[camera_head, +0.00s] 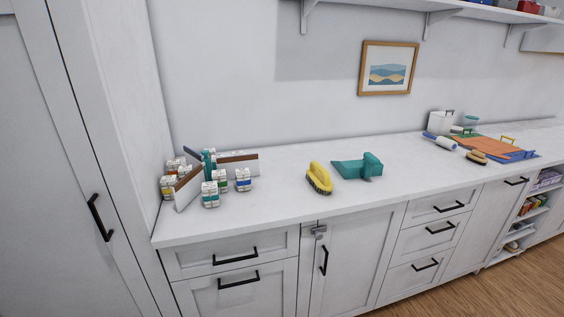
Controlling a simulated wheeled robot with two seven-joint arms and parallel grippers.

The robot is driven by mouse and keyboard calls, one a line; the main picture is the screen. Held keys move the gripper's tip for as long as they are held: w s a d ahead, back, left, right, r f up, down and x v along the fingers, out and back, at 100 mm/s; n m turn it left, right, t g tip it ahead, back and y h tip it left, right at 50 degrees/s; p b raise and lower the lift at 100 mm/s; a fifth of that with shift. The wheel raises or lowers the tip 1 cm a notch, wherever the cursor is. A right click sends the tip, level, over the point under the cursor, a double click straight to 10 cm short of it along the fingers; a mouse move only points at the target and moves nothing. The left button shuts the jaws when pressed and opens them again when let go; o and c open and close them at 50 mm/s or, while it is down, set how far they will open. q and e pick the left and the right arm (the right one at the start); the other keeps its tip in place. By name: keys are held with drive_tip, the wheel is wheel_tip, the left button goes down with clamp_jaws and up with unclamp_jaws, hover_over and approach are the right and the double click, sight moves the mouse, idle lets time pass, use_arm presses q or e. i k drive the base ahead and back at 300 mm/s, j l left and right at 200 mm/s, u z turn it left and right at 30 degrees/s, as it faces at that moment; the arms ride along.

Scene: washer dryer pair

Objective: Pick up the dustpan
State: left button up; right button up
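A teal dustpan (352,167) lies on the white countertop (290,195), near the middle of the head view. Its flat pan points left and its thicker, blocky part is at the right. A yellow brush (319,177) with dark bristles stands just left of it, close to the pan's edge but seemingly apart. Neither of my grippers shows in the head view.
Several small bottles (210,194) and boards (237,162) crowd the counter's left end. A lint roller (440,141), another brush (477,157) and an orange board (487,146) lie farther right. A tall cabinet (75,150) bounds the left. Counter around the dustpan's front and right is clear.

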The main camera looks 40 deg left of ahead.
sight(368, 167)
drive_tip(key=u, duration=0.75)
drive_tip(key=i+l, duration=1.1)
